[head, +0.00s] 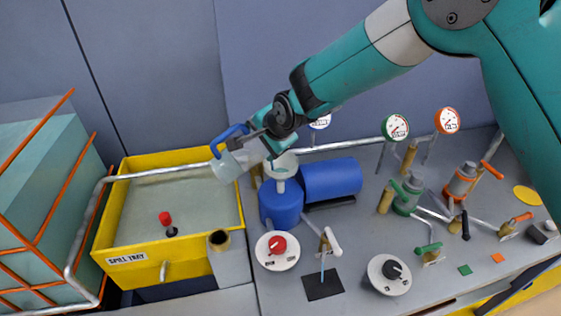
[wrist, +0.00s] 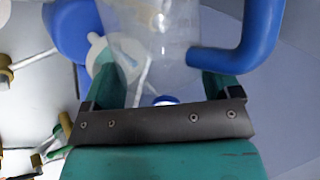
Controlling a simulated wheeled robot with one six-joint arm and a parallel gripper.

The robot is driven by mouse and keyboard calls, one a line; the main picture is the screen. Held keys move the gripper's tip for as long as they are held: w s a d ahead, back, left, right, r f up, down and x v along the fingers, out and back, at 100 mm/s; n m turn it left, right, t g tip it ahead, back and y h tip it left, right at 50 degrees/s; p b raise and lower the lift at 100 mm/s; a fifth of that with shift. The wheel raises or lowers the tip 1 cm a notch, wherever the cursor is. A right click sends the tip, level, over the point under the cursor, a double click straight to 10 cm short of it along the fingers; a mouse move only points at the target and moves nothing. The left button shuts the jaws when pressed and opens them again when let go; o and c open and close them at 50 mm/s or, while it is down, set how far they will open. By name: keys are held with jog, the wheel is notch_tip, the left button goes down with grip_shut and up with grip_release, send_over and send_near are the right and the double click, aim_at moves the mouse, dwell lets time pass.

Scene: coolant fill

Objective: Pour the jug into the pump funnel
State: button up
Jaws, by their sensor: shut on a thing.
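The jug (head: 227,167) is clear with a blue handle, and my gripper (head: 258,140) is shut on it. In the head view it is tilted, above and left of the blue pump (head: 282,205). The pale funnel (head: 281,170) stands on top of the pump, partly overlapped by my gripper. In the wrist view the jug (wrist: 155,35) is between my fingers (wrist: 160,90), its handle to the right. The funnel (wrist: 98,52) shows left of and partly behind it. I cannot make out a liquid level or any stream.
The yellow spill tray (head: 180,160) is left of the pump, with a red-topped item in it. A blue motor (head: 332,179) lies right of the pump. A pipe with gauges (head: 395,127) runs behind. Valves and knobs (head: 277,249) crowd the bench. An orange-framed tank (head: 45,190) stands far left.

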aim_at(223, 172)
jog(key=shift+w+d+r+y, duration=0.1)
jog(key=shift+d+y, duration=0.05)
jog(key=shift+y, duration=0.15)
dwell(1.0)
jog(key=shift+s+a+f+n+t+h+b, duration=0.35)
jog(key=shift+s+a+f+h+b, duration=0.2)
jog(key=shift+a+h+b, duration=0.2)
jog(key=shift+a+t+h, duration=0.2)
jog(key=shift+t+h, duration=0.05)
jog(key=shift+h, duration=0.2)
jog(key=shift+w+d, duration=0.15)
jog(key=shift+d, duration=0.15)
jog(key=shift+s+a+f+n+t+h+b, duration=0.35)
jog(key=shift+a+f+n+t+h+b, duration=0.2)
jog(key=shift+b, duration=0.4)
jog(key=s+a+f+n+t+h+b, duration=0.1)
jog(key=a, duration=0.1)
jog(key=s+a+f+t+h+b, duration=0.1)
jog(key=a, duration=0.1)
jog(key=s+a+f+n+t+h+b, duration=0.1)
jog(key=h+b, duration=0.1)
jog(key=shift+s+a+n, duration=0.2)
jog(key=shift+a+n, duration=0.1)
jog(key=shift+a, duration=0.1)
jog(key=shift+s+a+f+n+t+h+b, duration=0.2)
jog(key=shift+a+t+h+b, duration=0.05)
jog(key=shift+a+t+h, duration=0.1)
jog(key=shift+s+a+f+n+t+h+b, duration=0.15)
jog(key=shift+a+n+t+h+b, duration=0.05)
jog(key=shift+a+t+h, duration=0.15)
